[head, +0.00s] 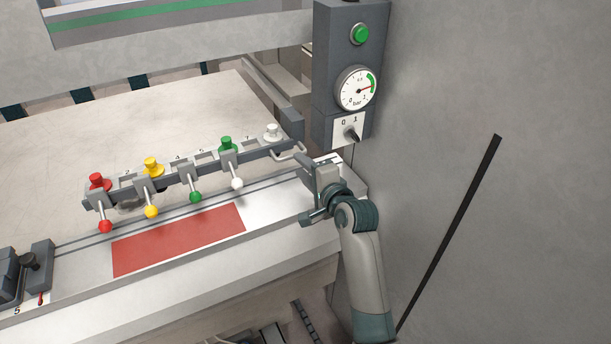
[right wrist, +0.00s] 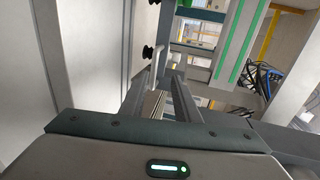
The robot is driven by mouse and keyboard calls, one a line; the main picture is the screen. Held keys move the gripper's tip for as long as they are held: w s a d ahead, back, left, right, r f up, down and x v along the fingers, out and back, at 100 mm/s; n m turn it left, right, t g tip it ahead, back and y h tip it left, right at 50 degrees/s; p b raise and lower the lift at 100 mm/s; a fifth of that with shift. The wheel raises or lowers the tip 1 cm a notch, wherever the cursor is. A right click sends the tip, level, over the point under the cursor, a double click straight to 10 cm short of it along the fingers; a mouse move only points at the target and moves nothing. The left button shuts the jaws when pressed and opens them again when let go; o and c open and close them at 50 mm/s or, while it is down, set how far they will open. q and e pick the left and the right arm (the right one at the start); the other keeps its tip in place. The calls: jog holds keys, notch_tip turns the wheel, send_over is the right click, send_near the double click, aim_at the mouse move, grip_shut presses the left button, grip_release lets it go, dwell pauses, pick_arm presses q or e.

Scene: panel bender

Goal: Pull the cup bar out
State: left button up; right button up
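The cup bar (head: 215,166) is a long grey bar lying along the machine table, with red, yellow, green and white knobs and ball-ended levers. A bent metal handle (head: 291,152) sticks out at its right end. My right gripper (head: 313,171) is just right of and below this handle, apparently apart from it. In the right wrist view its two fingers (right wrist: 158,98) stand apart with a gap between them. My left gripper is not in view.
A grey control box (head: 325,100) with a green button, pressure gauge and 0/1 switch stands above my right gripper. A red plate (head: 180,239) lies in front of the bar. A dark clamp-like device (head: 38,266) sits at lower left. A grey wall fills the right.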

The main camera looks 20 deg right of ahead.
jog(key=shift+v, duration=1.7)
jog(key=shift+o, duration=0.3)
